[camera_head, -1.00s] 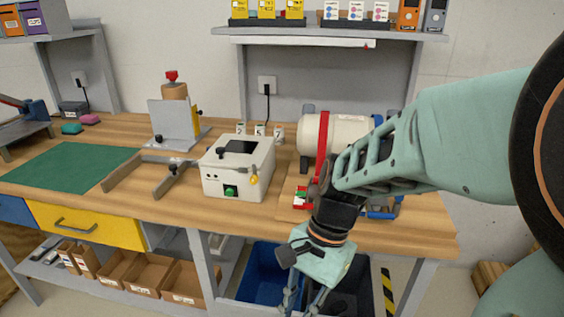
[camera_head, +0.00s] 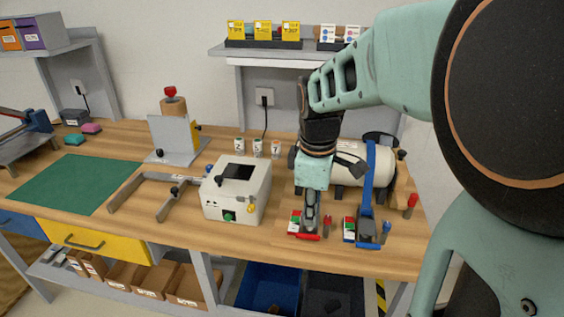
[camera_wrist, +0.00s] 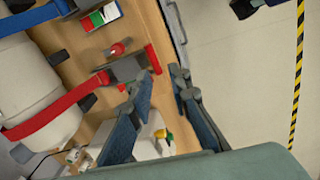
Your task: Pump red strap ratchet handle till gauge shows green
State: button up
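The red ratchet handle (camera_head: 308,237) sits at the table's front edge, below my gripper (camera_head: 311,212). In the wrist view the red handle (camera_wrist: 153,58) lies just beyond the tips of my gripper (camera_wrist: 162,75), nearer the left finger. The fingers are apart with nothing between them. The red strap (camera_wrist: 50,110) runs from the ratchet over the white cylinder. The red strap's gauge (camera_head: 294,222), with green, white and red patches, is left of the ratchet. Its reading is too small to tell. My wrist hides the red strap in the head view.
The blue strap (camera_head: 369,170) and its blue ratchet (camera_head: 366,232) stand to the right, with their own gauge (camera_head: 349,228). A red peg (camera_head: 327,222) stands close between the ratchets. A white box machine (camera_head: 236,190) is to the left. Open floor (camera_wrist: 240,100) lies beyond the table edge.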

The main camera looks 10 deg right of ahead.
aim_at(310, 236)
jog(key=shift+n, duration=0.6)
jog(key=f, duration=0.3)
jog(key=w+f, duration=0.1)
jog(key=f, duration=0.2)
jog(key=w+f, duration=0.1)
jog(key=f, duration=0.2)
jog(key=shift+w+d+f, duration=0.25)
jog(key=shift+d+f, duration=0.1)
jog(key=shift+d, duration=0.05)
jog(key=shift+c, duration=0.6)
grip_shut()
